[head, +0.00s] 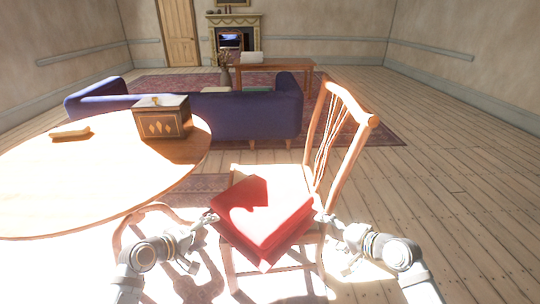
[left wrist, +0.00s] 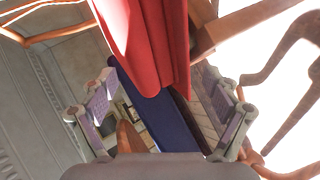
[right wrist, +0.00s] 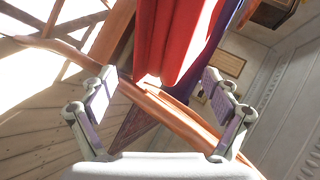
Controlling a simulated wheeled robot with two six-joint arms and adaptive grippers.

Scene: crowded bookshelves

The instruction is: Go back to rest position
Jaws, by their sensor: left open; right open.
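A round table (head: 60,195) at left holds a patterned box (head: 161,118) and a small pale item (head: 70,130). A blue sofa (head: 235,112) and a low wooden table (head: 290,73) stand behind. The wooden floor (head: 460,170) at right is clear.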

